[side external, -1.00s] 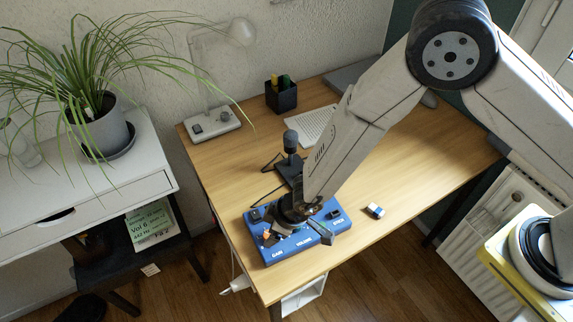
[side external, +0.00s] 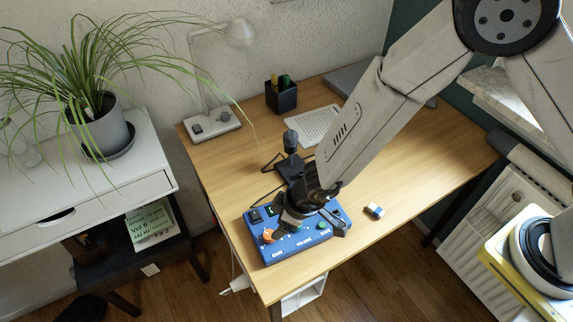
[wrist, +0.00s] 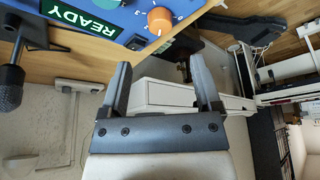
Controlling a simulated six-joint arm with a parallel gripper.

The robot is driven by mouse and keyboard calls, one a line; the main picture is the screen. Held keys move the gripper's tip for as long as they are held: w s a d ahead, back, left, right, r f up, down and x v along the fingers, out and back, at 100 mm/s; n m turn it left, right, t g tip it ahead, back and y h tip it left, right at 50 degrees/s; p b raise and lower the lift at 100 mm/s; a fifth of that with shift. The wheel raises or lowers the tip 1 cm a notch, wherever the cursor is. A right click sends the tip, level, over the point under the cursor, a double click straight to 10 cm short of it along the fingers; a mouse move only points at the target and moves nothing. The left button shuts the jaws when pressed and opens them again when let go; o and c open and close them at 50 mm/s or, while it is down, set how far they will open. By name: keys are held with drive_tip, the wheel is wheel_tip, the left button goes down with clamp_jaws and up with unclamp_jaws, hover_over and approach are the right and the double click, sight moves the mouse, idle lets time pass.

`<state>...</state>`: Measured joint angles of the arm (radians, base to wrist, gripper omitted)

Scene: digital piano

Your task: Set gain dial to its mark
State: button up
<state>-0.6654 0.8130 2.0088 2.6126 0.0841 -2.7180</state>
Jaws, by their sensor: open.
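The blue box (side external: 290,247) lies on the front left of the desk. Its orange gain dial (side external: 268,236) is above the GAIN label, and it also shows in the wrist view (wrist: 160,20) at the top. A pale line shows on the dial's edge in the wrist view, but its mark cannot be made out clearly. My gripper (side external: 313,226) is above the box, right of the gain dial. In the wrist view, its fingers (wrist: 160,64) are spread with nothing between them and apart from the dial. Part of the box's top is hidden by the gripper.
A READY display (wrist: 80,15) is lit on the box. A black microphone (side external: 290,143) stands behind, and a small blue-white block (side external: 374,210) lies right. The desk's right side (side external: 430,160) is clear.

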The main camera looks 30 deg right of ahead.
sight(269, 234)
drive_tip(key=shift+w+a, duration=0.1)
drive_tip(key=shift+a, duration=0.05)
drive_tip(key=a+n, duration=0.2)
drive_tip(key=w+n+y, duration=0.1)
drive_tip(key=shift+a+r, duration=0.35)
drive_tip(key=shift+a, duration=0.05)
drive_tip(key=s+a+n+g, duration=0.2)
drive_tip(key=a+n+g, duration=0.15)
drive_tip(key=n, duration=0.45)
drive_tip(key=shift+w+d+f+n+h, duration=0.1)
drive_tip(key=shift+w+d+n+h, duration=0.55)
drive_tip(key=shift+n, duration=0.5)
drive_tip(key=shift+w+d+n+h, duration=0.4)
drive_tip(key=shift+d+n+h, duration=0.4)
drive_tip(key=shift+n, duration=0.4)
drive_tip(key=shift+w+d+f+n+h, duration=0.1)
drive_tip(key=shift+w+d+n+h, duration=0.55)
drive_tip(key=shift+n, duration=0.5)
drive_tip(key=shift+s, duration=0.1)
drive_tip(key=shift+f, duration=3.85)
